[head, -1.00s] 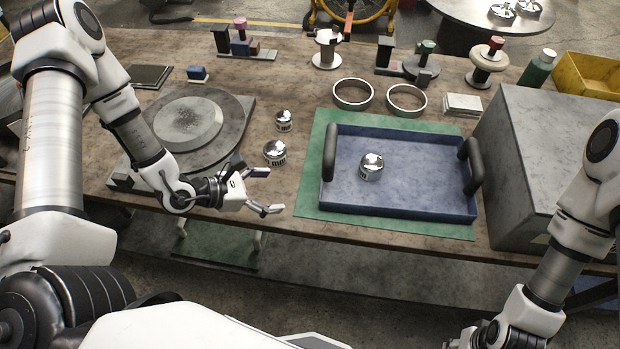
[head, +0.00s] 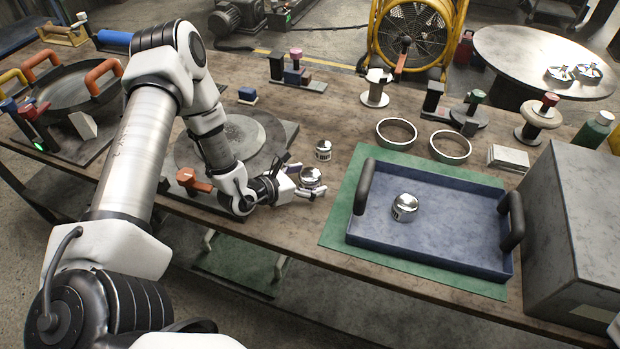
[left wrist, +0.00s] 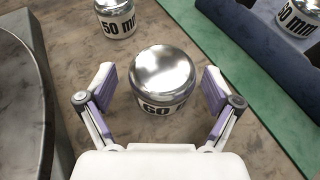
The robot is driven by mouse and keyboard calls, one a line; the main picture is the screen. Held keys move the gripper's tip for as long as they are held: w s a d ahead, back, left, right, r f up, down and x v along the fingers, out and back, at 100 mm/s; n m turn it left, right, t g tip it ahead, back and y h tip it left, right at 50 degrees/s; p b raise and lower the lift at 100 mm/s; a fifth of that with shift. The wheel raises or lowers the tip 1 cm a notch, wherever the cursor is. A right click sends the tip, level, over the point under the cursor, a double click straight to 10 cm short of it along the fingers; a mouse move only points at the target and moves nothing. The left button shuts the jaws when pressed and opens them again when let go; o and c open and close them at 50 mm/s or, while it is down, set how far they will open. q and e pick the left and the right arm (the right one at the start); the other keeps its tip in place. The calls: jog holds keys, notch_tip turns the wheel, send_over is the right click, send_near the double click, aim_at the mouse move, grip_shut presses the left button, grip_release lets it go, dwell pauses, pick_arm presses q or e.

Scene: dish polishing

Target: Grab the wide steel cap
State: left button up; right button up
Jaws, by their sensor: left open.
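The wide steel cap (head: 310,176), a shiny domed cap marked 60, stands upright on the table left of the tray. It also shows in the left wrist view (left wrist: 162,78), between my left gripper's fingers. My left gripper (head: 306,182) is open around it, with one finger on each side and a visible gap to each. A smaller steel cap (head: 323,150) stands just behind, marked 50 mm in the left wrist view (left wrist: 116,17). Another steel cap (head: 405,207) sits in the blue tray (head: 460,257). My right gripper is out of view.
The tray lies on a green mat (head: 335,232). A round grey plate (head: 190,150) is close on the left, under my left arm. Two metal rings (head: 396,134) lie behind the tray. A grey box (head: 575,235) stands at the right.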

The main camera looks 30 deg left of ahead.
aim_at(309, 174)
pick_arm(q)
jog(key=shift+d+r, duration=0.1)
jog(key=c, duration=1.4)
jog(key=shift+r, duration=0.1)
jog(key=shift+c, duration=0.2)
jog(key=shift+r, duration=0.55)
notch_tip(309, 174, up, 2)
jog(key=shift+r+b, duration=0.2)
jog(key=shift+b, duration=0.2)
jog(key=s, duration=0.3)
jog(key=s+d, duration=0.1)
jog(key=s, duration=0.3)
jog(key=s+d, duration=0.1)
jog(key=s, duration=0.2)
jog(key=shift+s+d+r, duration=0.25)
jog(key=shift+s+r, duration=0.1)
jog(key=shift+r, duration=0.05)
jog(key=s+p, duration=0.2)
jog(key=s+d+p, duration=0.1)
jog(key=s, duration=0.1)
jog(key=shift+s+r, duration=0.1)
jog(key=shift+r, duration=0.3)
jog(key=shift+s+d+f+p, duration=0.15)
jog(key=shift+s+p, duration=0.2)
